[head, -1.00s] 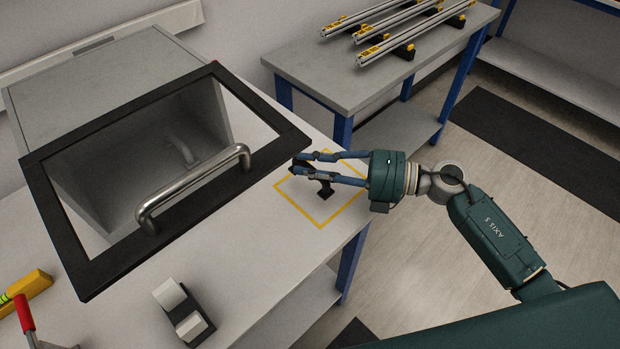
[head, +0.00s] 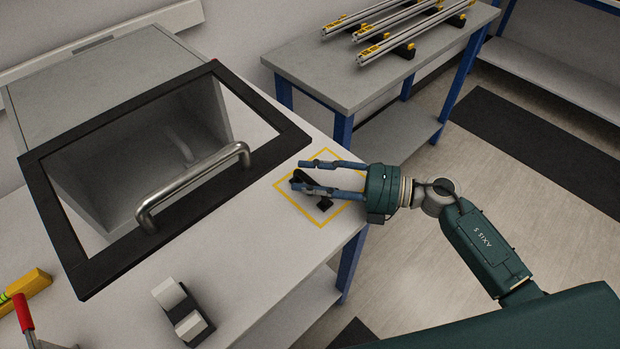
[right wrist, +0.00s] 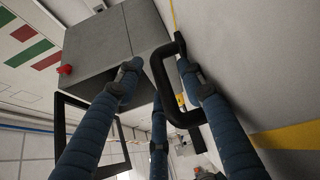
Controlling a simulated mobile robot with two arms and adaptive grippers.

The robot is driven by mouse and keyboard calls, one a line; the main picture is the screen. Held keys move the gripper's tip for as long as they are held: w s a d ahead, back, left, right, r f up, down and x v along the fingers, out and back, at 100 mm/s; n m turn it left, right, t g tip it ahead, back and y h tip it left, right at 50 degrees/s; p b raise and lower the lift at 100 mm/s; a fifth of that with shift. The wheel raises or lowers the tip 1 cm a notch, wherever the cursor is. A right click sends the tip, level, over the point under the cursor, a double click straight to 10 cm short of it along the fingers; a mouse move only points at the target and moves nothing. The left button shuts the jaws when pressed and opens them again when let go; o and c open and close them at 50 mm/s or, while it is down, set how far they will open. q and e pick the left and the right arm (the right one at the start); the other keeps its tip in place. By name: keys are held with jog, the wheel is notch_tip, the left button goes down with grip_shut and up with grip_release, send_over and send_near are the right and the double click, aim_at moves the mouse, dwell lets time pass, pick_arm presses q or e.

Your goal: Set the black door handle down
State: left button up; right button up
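The black door handle (head: 303,177) is a dark U-shaped bar within the yellow outlined square (head: 341,215) on the white bench. Blue fingers partly hide it in the head view. My right gripper (head: 301,174) reaches in from the right, low over the square, with its fingers spread around the handle. In the right wrist view the handle (right wrist: 163,92) lies between the spread fingers, close to the right-hand one; I cannot tell whether they touch. My left gripper is not in view.
A grey box with a black-framed door (head: 60,240) and metal bar handle (head: 195,185) stands just left of the square. A black-and-white part (head: 183,312) and a yellow tool (head: 28,290) lie nearer. A second table (head: 300,65) holds aluminium profiles (head: 390,35).

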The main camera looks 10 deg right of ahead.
jog(key=shift+r, duration=0.25)
jog(key=b+v, duration=0.1)
jog(key=v, duration=0.4)
jog(key=b+v, duration=0.1)
jog(key=v, duration=0.4)
jog(key=shift+s+d+f, duration=0.15)
jog(key=shift+d+f, duration=0.05)
jog(key=shift+d, duration=0.05)
jog(key=shift+b+v, duration=0.3)
jog(key=shift+v, duration=0.45)
jog(key=shift+d+r, duration=0.1)
jog(key=shift+r, duration=0.05)
